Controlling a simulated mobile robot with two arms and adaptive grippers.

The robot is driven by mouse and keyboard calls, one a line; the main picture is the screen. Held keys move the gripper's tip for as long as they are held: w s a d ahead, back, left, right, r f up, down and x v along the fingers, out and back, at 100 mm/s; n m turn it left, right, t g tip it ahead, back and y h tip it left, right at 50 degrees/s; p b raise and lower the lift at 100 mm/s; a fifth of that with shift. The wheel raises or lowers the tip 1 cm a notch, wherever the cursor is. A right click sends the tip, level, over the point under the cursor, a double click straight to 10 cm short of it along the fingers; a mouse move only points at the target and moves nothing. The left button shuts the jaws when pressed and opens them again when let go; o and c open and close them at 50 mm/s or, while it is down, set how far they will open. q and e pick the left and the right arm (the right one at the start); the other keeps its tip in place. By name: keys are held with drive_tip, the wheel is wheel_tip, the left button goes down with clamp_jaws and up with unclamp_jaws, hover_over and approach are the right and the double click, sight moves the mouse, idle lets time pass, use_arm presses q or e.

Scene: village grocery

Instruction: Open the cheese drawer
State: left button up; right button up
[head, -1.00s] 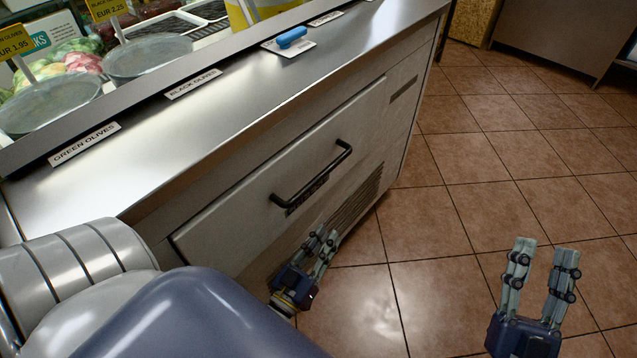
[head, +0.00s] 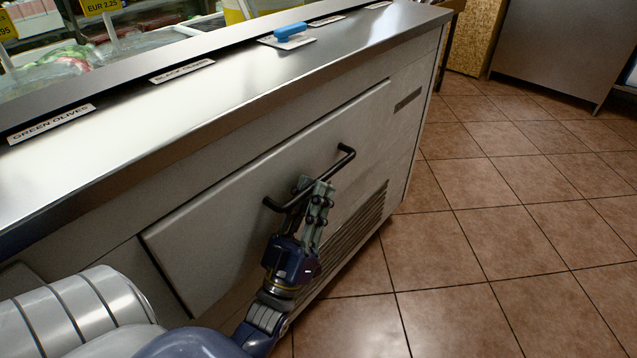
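The cheese drawer (head: 230,215) is a wide pale panel in the counter front, and it looks closed, flush with the front. Its black bar handle (head: 336,168) slants across the panel. My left gripper (head: 313,186) is at the handle's middle, and its fingers overlap the bar in the head view. The fingers are close together and seem to straddle the bar, but I cannot tell whether they grip it. The label below the handle is hidden by the gripper. My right gripper is out of view.
The steel counter top (head: 190,110) overhangs the drawer and carries a blue item (head: 290,31) on a white card. A vent grille (head: 358,217) is below the drawer at right. The tiled floor (head: 480,230) to the right is clear.

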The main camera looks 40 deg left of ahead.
use_arm(q)
drive_tip(key=shift+x, duration=1.35)
clamp_jaws()
